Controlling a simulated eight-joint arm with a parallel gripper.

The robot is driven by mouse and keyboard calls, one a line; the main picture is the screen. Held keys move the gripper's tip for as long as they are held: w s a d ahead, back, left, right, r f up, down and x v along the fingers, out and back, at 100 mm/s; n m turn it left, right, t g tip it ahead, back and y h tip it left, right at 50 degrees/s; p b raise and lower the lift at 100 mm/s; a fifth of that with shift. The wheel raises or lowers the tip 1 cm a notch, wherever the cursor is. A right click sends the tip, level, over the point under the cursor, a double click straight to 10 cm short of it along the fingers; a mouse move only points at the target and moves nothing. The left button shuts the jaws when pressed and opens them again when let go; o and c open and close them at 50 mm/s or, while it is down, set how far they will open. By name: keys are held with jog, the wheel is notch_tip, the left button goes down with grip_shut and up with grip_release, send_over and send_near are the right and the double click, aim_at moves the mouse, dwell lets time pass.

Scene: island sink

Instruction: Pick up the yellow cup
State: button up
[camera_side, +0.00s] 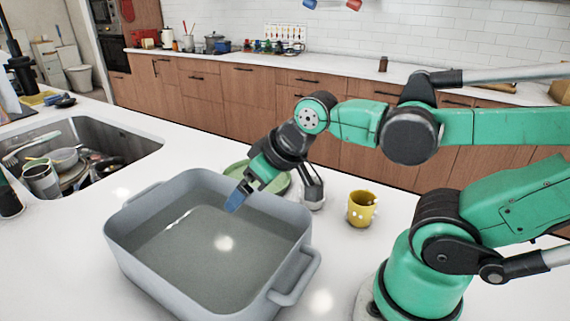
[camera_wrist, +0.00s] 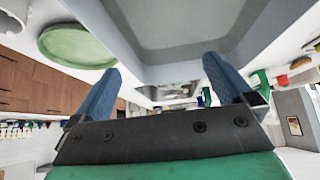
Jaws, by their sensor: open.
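The yellow cup (camera_side: 361,209) stands upright on the white counter in the side view, to the right of the grey basin and left of my arm's base. I cannot make it out in the wrist view. My gripper (camera_side: 234,202) is open and empty, with its blue fingertips pointing down over the far right part of the basin, left of the cup and apart from it. In the wrist view, both blue fingers of my gripper (camera_wrist: 162,68) are spread with nothing between them.
The grey basin (camera_side: 130,247) with water stands at the front of the counter. A green plate (camera_side: 238,169) lies behind it and also shows in the wrist view (camera_wrist: 75,45). A sink (camera_side: 125,140) with dishes is at the left. The counter around the cup looks mostly clear.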

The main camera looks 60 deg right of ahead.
notch_tip(320, 180, up, 5)
jog(key=n+g, duration=0.7)
jog(key=n, duration=0.3)
send_over(364, 199)
jog(key=a, duration=0.2)
jog(key=shift+s+f, duration=0.15)
jog(key=shift+f, duration=8)
jog(key=c, duration=1.2)
jog(key=shift+r, duration=0.1)
